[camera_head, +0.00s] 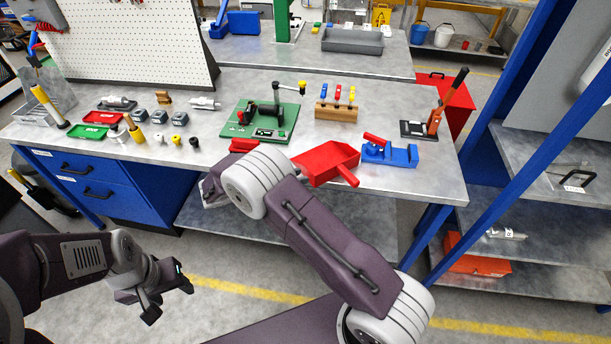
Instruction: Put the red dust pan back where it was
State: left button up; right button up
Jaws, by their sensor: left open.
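The red dust pan (325,160) lies on the workbench near its front edge, right of the middle. Its short handle points toward the front right, and its left side is close to my right arm in the picture. My left gripper (169,294) is open and empty, low in front of the bench and well away from the pan. My right arm crosses the middle of the view, bent at a white joint in front of the bench edge.
A blue fixture (390,153) with a red part stands right of the pan. A green plate with a black press (262,121) is behind it to the left, beside a wooden tool block (337,112). Blue shelving (520,160) stands far right.

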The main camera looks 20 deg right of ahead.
jog(key=s+a+m+g+y, duration=0.1)
jog(key=s+m+g+y, duration=0.1)
jog(key=s+m+y, duration=1.1)
jog(key=s+m, duration=0.7)
jog(key=m, duration=0.1)
jog(key=shift+s+a+f, duration=0.15)
jog(key=shift+s+f, duration=0.05)
jog(key=shift+s, duration=0.2)
